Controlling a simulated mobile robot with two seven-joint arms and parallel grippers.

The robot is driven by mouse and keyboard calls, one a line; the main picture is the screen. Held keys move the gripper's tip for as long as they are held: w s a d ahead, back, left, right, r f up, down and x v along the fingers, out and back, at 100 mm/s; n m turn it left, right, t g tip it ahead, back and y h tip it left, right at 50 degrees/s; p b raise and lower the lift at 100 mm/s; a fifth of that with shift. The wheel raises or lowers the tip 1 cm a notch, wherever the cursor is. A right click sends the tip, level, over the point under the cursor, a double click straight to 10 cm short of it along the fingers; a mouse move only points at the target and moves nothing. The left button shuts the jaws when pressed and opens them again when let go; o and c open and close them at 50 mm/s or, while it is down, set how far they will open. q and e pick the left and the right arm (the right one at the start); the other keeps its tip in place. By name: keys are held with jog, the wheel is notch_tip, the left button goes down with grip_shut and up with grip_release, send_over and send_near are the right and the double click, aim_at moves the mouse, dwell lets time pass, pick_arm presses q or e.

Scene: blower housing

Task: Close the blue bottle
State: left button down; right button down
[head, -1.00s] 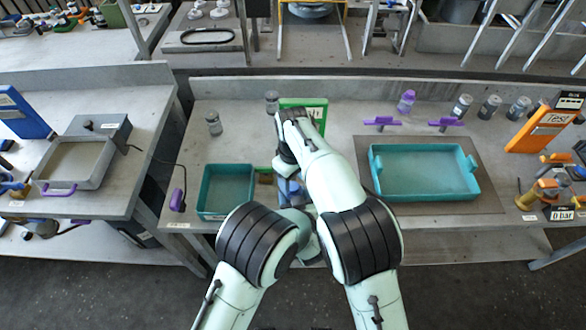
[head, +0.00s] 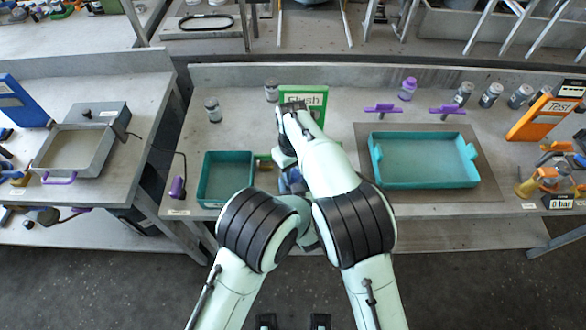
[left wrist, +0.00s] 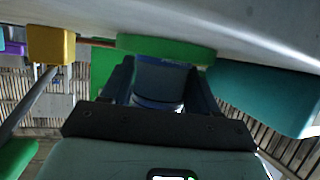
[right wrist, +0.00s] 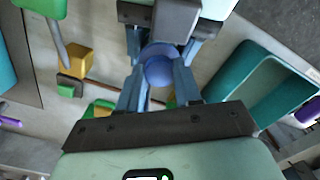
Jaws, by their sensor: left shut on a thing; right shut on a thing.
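The blue bottle (left wrist: 160,78) shows in the left wrist view between the fingers of my left gripper (left wrist: 163,88), which is shut on it. A green disc (left wrist: 165,46) lies at the bottle's base. In the right wrist view, my right gripper (right wrist: 157,80) is shut on a round blue cap (right wrist: 158,72). The cap is over the bottle, close to the left gripper's fingers; I cannot tell whether it is seated. In the head view my arms hide most of the bottle and both grippers' fingertips.
A teal tray (head: 225,153) stands left of my grippers and a larger teal tray (head: 424,183) stands right. A green "Flush" sign (head: 303,98) stands behind. A yellow block (right wrist: 76,60) is close by. Grey bottles (head: 213,110) stand at the back of the table.

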jog(key=m, duration=0.6)
jog(key=c, duration=0.8)
grip_release()
jog(key=shift+r, duration=2.3)
